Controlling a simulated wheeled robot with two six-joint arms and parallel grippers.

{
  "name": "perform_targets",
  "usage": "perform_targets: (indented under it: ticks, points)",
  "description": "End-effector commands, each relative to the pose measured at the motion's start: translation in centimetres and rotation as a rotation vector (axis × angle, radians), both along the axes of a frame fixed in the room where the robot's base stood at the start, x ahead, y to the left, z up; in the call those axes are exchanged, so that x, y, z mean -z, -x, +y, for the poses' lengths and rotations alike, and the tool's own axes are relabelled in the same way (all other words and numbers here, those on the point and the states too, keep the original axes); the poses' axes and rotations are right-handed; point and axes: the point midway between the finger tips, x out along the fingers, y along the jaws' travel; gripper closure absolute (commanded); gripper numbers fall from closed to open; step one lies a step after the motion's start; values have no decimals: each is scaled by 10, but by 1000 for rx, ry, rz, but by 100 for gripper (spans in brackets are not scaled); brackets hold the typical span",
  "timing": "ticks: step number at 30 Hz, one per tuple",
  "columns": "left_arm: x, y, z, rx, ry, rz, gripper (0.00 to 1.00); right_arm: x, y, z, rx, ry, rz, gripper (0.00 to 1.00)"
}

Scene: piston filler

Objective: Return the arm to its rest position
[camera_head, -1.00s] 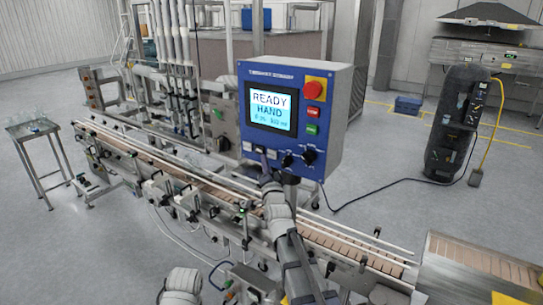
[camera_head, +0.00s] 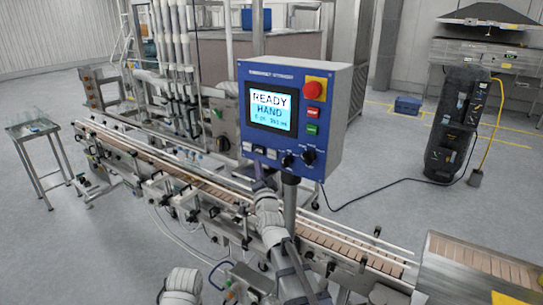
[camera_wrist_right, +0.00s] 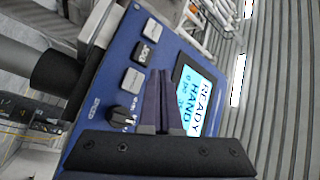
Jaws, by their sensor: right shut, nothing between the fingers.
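My right arm reaches up from the bottom of the head view. Its gripper (camera_head: 260,185) is just in front of the lower edge of the blue control panel (camera_head: 328,140), apart from it as far as I can tell. In the right wrist view the two dark fingers (camera_wrist_right: 160,78) are together with nothing between them. They point toward the panel face (camera_wrist_right: 115,85), overlapping the screen's edge. The panel screen (camera_head: 272,110) reads READY and HAND. My left gripper is out of the head view.
The conveyor (camera_head: 215,196) runs diagonally below and behind my right arm. The panel's post (camera_head: 290,205) stands close beside the arm. A small glass-topped table (camera_head: 32,128) is at far left. Open floor (camera_head: 400,210) lies to the right.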

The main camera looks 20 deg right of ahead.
Motion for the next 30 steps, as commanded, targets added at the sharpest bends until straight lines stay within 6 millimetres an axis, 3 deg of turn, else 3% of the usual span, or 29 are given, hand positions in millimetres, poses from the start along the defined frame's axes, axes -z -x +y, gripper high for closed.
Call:
perform_targets:
  ticks: [8,11,16,20,24,27,30]
  points:
    - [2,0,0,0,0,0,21,6,0,6,-13,13,23,100]
    - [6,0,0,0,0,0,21,31,3,32,-67,69,122,100]
    - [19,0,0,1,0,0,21,116,29,103,-246,278,444,100]
    - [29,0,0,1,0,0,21,187,75,148,-402,477,715,100]
    - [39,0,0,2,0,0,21,253,143,175,-572,696,998,100]
    - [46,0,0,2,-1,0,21,289,198,180,-688,844,1191,100]
    - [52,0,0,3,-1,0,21,312,250,178,-792,970,1363,100]
